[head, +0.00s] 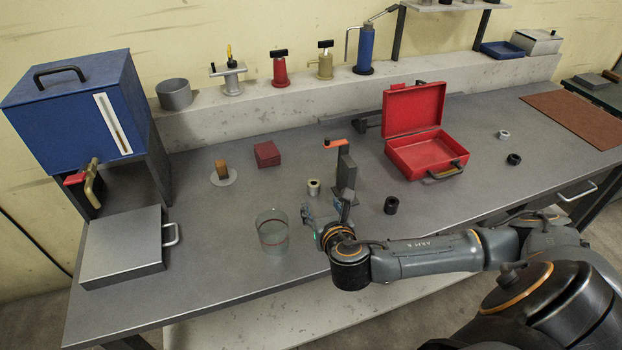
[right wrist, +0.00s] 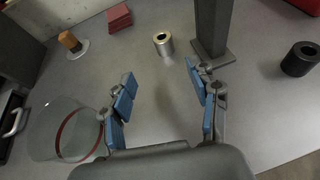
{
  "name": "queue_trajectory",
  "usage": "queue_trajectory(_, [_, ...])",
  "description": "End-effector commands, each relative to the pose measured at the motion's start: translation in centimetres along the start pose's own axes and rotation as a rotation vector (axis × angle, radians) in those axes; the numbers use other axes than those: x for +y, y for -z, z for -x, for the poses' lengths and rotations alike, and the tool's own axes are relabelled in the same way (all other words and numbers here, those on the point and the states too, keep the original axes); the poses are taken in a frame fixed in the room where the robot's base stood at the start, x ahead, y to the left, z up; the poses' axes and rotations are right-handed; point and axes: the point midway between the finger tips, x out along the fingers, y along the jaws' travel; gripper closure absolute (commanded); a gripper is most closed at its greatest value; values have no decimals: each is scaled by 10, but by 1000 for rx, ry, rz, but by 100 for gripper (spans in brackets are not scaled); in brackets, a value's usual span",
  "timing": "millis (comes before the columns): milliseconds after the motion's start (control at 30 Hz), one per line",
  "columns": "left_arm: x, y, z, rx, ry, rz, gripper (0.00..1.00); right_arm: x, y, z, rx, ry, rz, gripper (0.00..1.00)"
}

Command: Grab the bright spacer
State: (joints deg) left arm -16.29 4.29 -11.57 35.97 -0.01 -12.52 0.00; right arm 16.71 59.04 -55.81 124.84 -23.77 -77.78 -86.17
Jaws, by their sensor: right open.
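A bright metallic spacer (head: 314,187), a short ring with a dark hole, stands upright on the grey bench. In the right wrist view the bright spacer (right wrist: 163,44) lies ahead of my fingers, apart from them. My right gripper (head: 325,212) is low over the bench, on the near side of the spacer. In its wrist view the right gripper (right wrist: 160,80) has its blue-padded fingers wide apart, with bare bench between them. My left gripper is not in view.
A dark post with an orange-red handle (head: 345,170) stands just right of the spacer. A clear glass (head: 272,232) stands left of my right gripper. A black spacer (head: 391,205) stands to the right.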

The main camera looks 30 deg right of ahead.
Motion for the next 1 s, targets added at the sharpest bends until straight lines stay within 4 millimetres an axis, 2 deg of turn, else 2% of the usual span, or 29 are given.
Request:
queue_trajectory(200, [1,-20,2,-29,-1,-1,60,-1,0,-43,-1,4,-1,40])
queue_trajectory(367, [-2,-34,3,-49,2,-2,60,-1,0,-68,0,2,-2,40])
queue_trajectory(567, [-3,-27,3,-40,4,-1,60,-1,0,-80,2,0,-3,40])
queue_trajectory(767, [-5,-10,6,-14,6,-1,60,-6,0,-105,1,2,-2,40])
queue_trajectory(1000, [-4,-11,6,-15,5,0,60,-7,1,-129,2,1,-3,40])
